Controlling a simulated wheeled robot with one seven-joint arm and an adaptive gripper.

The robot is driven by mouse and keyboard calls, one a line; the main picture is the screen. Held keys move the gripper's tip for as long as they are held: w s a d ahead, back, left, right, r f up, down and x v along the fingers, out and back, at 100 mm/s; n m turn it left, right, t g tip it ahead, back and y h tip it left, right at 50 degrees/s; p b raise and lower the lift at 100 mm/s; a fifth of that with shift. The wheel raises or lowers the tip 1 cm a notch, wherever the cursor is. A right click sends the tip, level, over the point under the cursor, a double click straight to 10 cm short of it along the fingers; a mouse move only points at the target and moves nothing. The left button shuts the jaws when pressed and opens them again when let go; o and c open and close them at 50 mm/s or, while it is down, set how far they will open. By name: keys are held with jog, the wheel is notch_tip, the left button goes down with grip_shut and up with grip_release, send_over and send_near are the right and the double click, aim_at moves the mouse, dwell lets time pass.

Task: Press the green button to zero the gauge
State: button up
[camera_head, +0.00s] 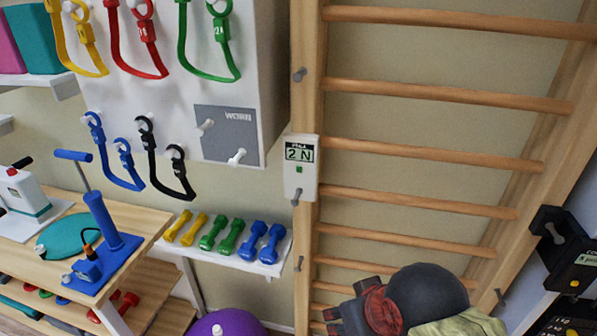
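The gauge (300,182) is a small pale box on the left wooden upright of the wall bars. Its display (299,153) reads "2 N" in dark figures on a light green ground. The green button (299,170) is a small square below the display, in plain view with nothing touching it. A metal hook or peg shows at the lower edge of the box. I make out no gripper fingers.
Wall bars (430,149) fill the right. Resistance bands hang on a white board (272,95) at the upper left. Dumbbells (229,238) lie on a shelf below it. A wooden bench (148,222) holds a blue-handled device (100,220). A black device (578,270) is at the right edge.

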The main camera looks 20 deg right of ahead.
jog(key=shift+c, duration=1.2)
grip_shut()
dwell(0.4)
